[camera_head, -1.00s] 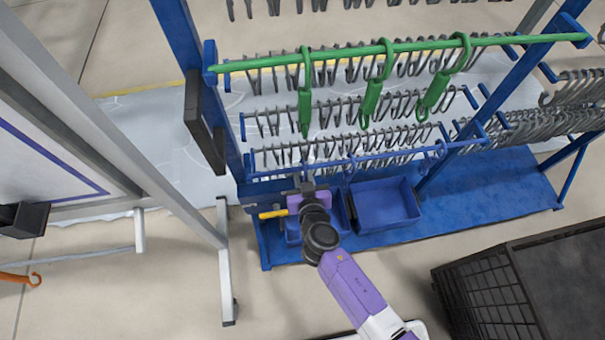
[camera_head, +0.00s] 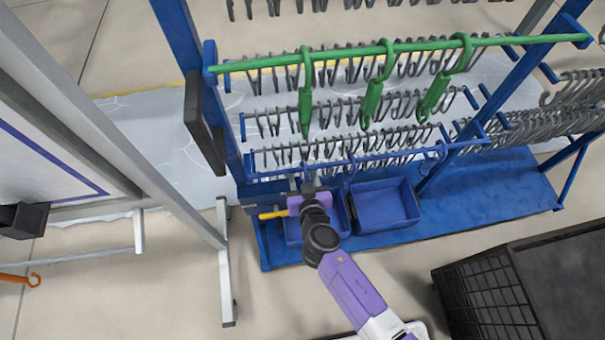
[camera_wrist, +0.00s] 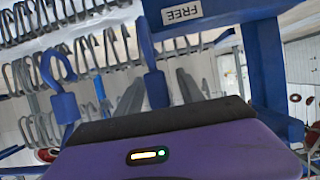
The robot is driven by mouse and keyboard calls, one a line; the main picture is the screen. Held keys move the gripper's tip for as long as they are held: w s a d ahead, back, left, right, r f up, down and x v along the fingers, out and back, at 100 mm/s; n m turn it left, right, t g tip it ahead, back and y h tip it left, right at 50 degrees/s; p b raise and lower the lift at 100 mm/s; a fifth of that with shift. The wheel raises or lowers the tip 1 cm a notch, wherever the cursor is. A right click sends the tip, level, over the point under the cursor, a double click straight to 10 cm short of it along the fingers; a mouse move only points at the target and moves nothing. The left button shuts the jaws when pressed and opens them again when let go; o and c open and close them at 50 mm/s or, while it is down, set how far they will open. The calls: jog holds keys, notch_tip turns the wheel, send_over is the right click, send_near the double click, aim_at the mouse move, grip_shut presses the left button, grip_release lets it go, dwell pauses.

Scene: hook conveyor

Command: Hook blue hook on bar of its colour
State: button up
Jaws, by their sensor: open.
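The blue bar (camera_head: 390,153) runs across the rack's front, below the green bar. One blue hook (camera_head: 435,150) hangs on it toward the right, and another is near its middle (camera_head: 349,167). A further blue hook (camera_wrist: 153,80) stands between my fingers in the wrist view, its upper part at the blue bar. One more blue hook (camera_wrist: 58,75) shows to its left, with a round open top. My gripper (camera_head: 307,186) is just below the bar's left part. It is open, its grey fingers (camera_wrist: 160,92) on either side of the hook. The hook's lower end is hidden behind my gripper.
Green hooks (camera_head: 372,95) hang on the green bar (camera_head: 480,43) above. Rows of grey hooks (camera_head: 350,110) fill the rack behind. Blue bins (camera_head: 386,206) sit below. A whiteboard stand (camera_head: 190,215) is left, and a dark crate (camera_head: 540,280) is lower right.

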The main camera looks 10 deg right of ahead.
jog(key=v, duration=0.8)
jog(key=s+d+r+y, duration=0.1)
jog(key=s+d+r, duration=0.15)
jog(key=s, duration=0.65)
jog(key=s+d+r+y, duration=0.15)
jog(key=s+d, duration=0.25)
jog(key=s, duration=0.5)
jog(key=s+d+r+h, duration=0.1)
jog(key=s+d+r, duration=0.2)
jog(key=s+r, duration=0.3)
jog(key=s+d+r+t+h+p, duration=0.1)
jog(key=s+d+r, duration=0.2)
jog(key=r, duration=1.1)
jog(key=s, duration=0.2)
jog(key=shift+s, duration=0.35)
jog(key=shift+r+h, duration=0.1)
jog(key=shift+h, duration=0.15)
